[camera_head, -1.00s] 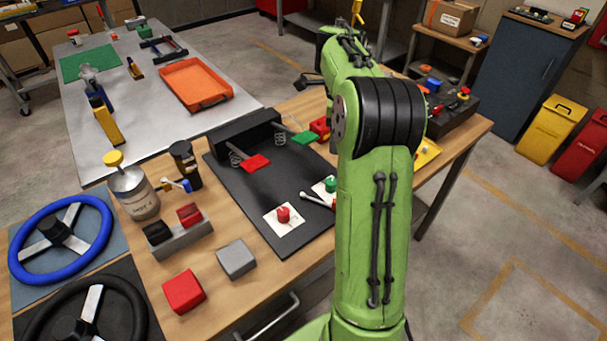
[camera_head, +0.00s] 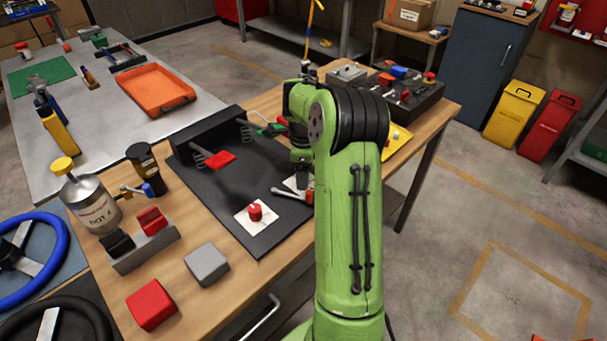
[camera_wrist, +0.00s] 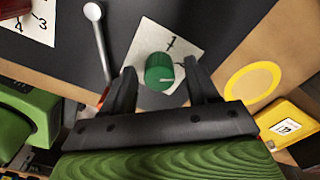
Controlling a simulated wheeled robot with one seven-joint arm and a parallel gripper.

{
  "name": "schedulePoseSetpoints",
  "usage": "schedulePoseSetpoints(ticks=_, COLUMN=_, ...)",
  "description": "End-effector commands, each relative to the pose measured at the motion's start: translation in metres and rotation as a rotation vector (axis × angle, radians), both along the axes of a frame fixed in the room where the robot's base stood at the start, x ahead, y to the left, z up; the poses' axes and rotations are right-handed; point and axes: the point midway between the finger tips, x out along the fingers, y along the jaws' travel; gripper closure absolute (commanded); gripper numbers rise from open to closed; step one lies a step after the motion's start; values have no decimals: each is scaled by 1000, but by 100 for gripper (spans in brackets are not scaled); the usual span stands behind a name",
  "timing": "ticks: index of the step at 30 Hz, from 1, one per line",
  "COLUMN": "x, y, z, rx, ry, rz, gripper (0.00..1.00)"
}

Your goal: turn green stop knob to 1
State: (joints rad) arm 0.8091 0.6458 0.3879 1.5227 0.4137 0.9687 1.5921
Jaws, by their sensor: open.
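The green stop knob (camera_wrist: 159,74) sits on a white square plate (camera_wrist: 186,35) in the wrist view. A black 1 is printed above it, and a pale line shows low on the knob. My gripper (camera_wrist: 160,70) is open, with one black finger on each side of the knob. A gap shows at both sides, and I cannot tell any contact. In the head view my gripper (camera_head: 303,180) hides the green knob, and only a corner of its plate (camera_head: 291,183) shows.
A metal lever (camera_wrist: 99,38) stands close left of the plate. The red knob (camera_head: 255,211) is on its own white plate nearby. Red pedal (camera_head: 221,158) lies behind.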

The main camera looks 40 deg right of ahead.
Motion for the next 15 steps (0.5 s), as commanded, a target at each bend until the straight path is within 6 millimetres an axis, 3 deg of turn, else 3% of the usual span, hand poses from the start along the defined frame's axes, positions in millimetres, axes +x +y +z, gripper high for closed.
schedulePoseSetpoints(ticks=5, x=0, y=0, z=1, rx=0, ry=0, rz=0, gripper=41)
schedulePoseSetpoints(ticks=15, x=0, y=0, z=1, rx=0, ry=0, rz=0, gripper=91)
